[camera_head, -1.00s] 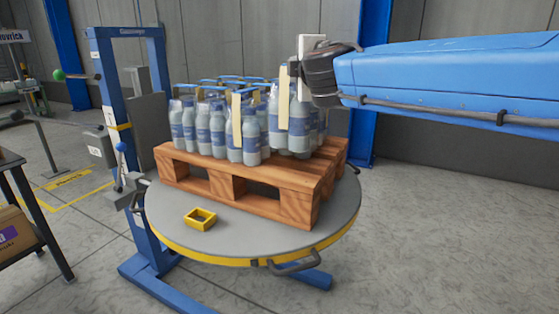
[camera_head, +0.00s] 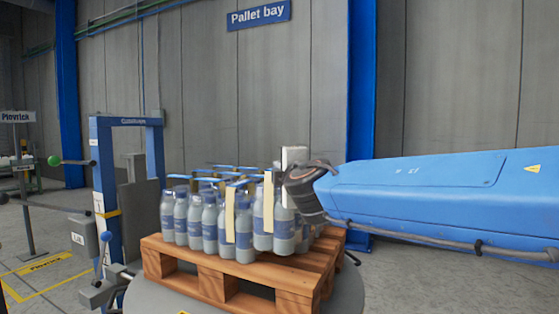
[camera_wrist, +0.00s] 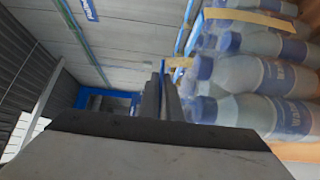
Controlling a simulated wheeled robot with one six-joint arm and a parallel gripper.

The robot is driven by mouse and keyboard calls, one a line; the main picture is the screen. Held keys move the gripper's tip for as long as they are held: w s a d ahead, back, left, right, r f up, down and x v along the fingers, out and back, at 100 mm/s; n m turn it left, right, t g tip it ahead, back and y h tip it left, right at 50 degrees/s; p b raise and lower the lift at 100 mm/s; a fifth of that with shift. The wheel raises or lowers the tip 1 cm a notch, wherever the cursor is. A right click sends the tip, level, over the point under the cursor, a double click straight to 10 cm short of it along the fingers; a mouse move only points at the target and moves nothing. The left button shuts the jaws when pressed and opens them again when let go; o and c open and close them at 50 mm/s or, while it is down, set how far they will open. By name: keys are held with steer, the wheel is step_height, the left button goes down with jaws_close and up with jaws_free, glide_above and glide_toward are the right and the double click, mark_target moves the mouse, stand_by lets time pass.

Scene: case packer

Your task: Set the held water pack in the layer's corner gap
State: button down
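The held water pack (camera_head: 284,234) is shrink-wrapped bottles with blue labels and a cream strip. It hangs upright beside the other packs, at the right part of the wooden pallet (camera_head: 215,284). My gripper (camera_head: 285,185) is at the top of this pack and appears shut on it; its fingers also show in the wrist view (camera_wrist: 162,85). The layer's packs (camera_head: 190,220) stand to its left, close by. The corner gap is hidden behind the held pack. I cannot tell whether the pack touches the deck or its neighbours. Bottles (camera_wrist: 262,75) fill the wrist view's right side.
The pallet stands on a round grey turntable (camera_head: 150,298). Bare pallet boards show at the right end. A grey wall with a Pallet bay sign (camera_head: 258,15) is behind.

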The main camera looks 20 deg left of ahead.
mark_target(278, 207)
steer(key=shift+f, duration=2.35)
steer(key=c, duration=2)
jaws_free()
steer(key=shift+f, duration=0.15)
steer(key=v, duration=1.2)
